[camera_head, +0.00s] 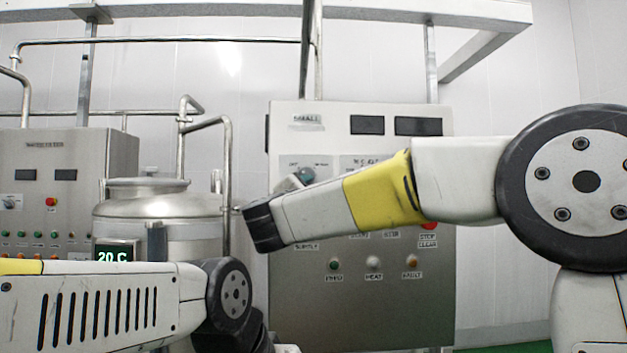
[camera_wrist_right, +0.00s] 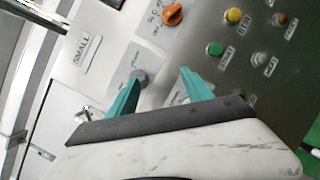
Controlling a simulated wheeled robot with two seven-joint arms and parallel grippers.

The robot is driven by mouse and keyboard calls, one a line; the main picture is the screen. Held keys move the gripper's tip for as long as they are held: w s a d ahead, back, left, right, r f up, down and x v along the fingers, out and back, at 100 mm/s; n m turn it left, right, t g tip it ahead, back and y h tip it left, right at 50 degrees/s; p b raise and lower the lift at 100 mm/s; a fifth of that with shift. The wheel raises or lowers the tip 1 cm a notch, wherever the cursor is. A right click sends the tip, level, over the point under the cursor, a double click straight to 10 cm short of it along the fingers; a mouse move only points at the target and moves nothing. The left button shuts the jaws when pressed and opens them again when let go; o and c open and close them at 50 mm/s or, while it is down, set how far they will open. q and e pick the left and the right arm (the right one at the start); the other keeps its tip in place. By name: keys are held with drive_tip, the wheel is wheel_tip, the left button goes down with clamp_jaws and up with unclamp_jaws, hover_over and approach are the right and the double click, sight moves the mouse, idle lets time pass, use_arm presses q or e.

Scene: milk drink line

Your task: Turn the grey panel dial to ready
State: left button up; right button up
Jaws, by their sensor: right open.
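The grey dial (camera_wrist_right: 138,78) is on a white label plate of the panel in the right wrist view. It is close to the tip of the left-hand finger. My right gripper (camera_wrist_right: 161,74) has two teal fingers spread apart, pointing at the panel, with nothing held between them. I cannot tell whether a finger touches the dial. In the head view the dial (camera_head: 303,178) shows just above my right forearm, and its pointer setting is too small to read. My right fingers are not clear there. My left arm crosses the bottom left, its gripper out of view.
The control panel (camera_head: 360,310) also carries an orange dial (camera_wrist_right: 172,14), a yellow button (camera_wrist_right: 234,15) and a green button (camera_wrist_right: 214,48). A steel tank (camera_head: 160,205) with a temperature display and another control cabinet (camera_head: 105,160) stand to the left. Pipes run behind.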

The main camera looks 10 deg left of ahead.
drive_tip(key=w+a+r+n+t+y, duration=0.1)
drive_tip(key=w+a+r, duration=0.3)
drive_tip(key=w, duration=0.3)
drive_tip(key=shift+w+a+n, duration=0.15)
drive_tip(key=shift+a+n, duration=0.05)
drive_tip(key=shift+n, duration=0.1)
drive_tip(key=shift+c, duration=0.5)
clamp_jaws()
